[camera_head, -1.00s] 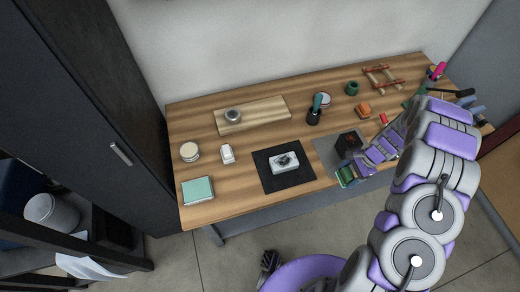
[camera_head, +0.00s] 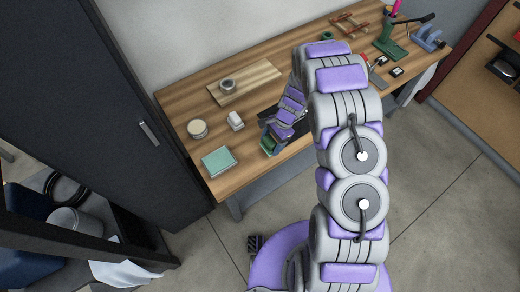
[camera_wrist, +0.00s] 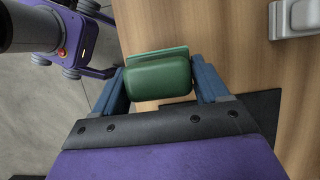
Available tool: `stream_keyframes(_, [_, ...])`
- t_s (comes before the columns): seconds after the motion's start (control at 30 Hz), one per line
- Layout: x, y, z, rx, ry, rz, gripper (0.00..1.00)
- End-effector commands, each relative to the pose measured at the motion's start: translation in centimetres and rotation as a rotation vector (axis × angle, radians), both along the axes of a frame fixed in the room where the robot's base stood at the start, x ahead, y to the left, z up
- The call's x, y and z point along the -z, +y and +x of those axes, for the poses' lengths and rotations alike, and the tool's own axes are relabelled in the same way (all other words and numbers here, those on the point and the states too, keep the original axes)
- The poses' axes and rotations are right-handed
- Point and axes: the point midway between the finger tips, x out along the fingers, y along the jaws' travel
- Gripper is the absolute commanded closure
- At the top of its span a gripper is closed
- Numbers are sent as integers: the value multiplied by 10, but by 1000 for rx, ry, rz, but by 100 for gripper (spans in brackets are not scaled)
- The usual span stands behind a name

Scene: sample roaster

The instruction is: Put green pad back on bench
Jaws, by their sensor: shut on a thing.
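My gripper (camera_wrist: 157,82) is shut on the green pad (camera_wrist: 159,78), a dark green rounded block held between both fingers. A paler green strip shows along its far edge in the wrist view. In the head view the pad (camera_head: 268,146) is a small green patch at my gripper (camera_head: 272,143), near the front edge of the wooden bench (camera_head: 193,105). The bench top (camera_wrist: 215,35) shows beyond and below the pad in the wrist view. I cannot tell whether the pad touches the bench.
A pale teal square block (camera_head: 218,161) lies left of my gripper, with a white object (camera_head: 235,120) and a round tin (camera_head: 197,128) behind it. A board (camera_head: 255,78) lies farther back. A black mat (camera_wrist: 262,108) is beside my gripper. My arm hides the bench middle.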

Motion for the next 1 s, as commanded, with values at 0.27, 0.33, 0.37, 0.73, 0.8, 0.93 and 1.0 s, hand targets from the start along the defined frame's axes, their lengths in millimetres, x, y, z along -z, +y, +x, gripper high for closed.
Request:
stream_keyframes(0.27, [5, 44, -4, -2, -1, -15, 55])
stream_keyframes(0.33, [9, 44, -4, -1, 0, -15, 55])
stream_keyframes(0.37, [12, 44, -4, -1, -1, -14, 55])
stream_keyframes(0.73, [39, 36, -3, -2, -2, -6, 54])
stream_keyframes(0.8, [39, 38, -3, -2, -1, -9, 55])
stream_keyframes(0.93, [41, 41, -3, -2, -2, -12, 24])
stream_keyframes(1.0, [41, 43, -3, -4, -2, -14, 18])
